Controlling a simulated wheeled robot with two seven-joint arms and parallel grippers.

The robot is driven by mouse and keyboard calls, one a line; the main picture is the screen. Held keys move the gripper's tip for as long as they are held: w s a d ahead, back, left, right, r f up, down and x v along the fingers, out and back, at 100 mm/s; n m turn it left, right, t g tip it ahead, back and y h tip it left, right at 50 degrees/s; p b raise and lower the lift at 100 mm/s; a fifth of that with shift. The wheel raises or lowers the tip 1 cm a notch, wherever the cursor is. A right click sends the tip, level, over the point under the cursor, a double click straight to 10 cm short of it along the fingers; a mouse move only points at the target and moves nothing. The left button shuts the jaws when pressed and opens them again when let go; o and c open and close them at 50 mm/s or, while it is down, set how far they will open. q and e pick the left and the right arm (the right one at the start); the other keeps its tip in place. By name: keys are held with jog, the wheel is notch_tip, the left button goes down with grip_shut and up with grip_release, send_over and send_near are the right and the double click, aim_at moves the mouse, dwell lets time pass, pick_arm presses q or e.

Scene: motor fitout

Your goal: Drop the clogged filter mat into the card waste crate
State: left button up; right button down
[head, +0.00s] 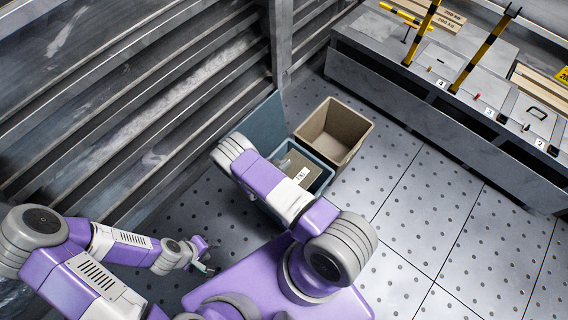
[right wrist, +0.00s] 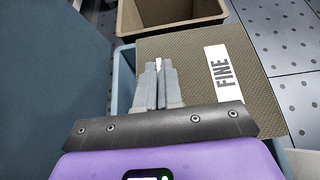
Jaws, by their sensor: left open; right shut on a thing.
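A brown textured filter mat (right wrist: 195,60) with a white label reading FINE lies under the fingers of my right gripper (right wrist: 160,88) in the right wrist view. The gripper is shut on the mat near its left edge. In the head view the mat (head: 294,161) shows within the outline of a blue-grey crate (head: 325,180); I cannot tell how high it is above the crate's bottom. My right gripper is hidden behind my arm there. A tan, card-coloured crate (head: 356,142) stands beside it and looks empty. My left gripper (head: 209,257) is open and empty, low at the left.
An upright blue-grey panel (head: 264,124) stands at the blue-grey crate's left, and also fills the left of the right wrist view (right wrist: 45,80). A slatted metal wall runs along the left. A grey bench (head: 440,104) with yellow-black bars is at the back right. The perforated floor (head: 450,215) is clear.

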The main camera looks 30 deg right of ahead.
jog(key=shift+f, duration=0.4)
jog(key=c, duration=1.2)
grip_release()
jog(key=shift+r, duration=0.1)
jog(key=p+v, duration=0.2)
jog(key=v, duration=0.5)
jog(key=shift+a, duration=0.25)
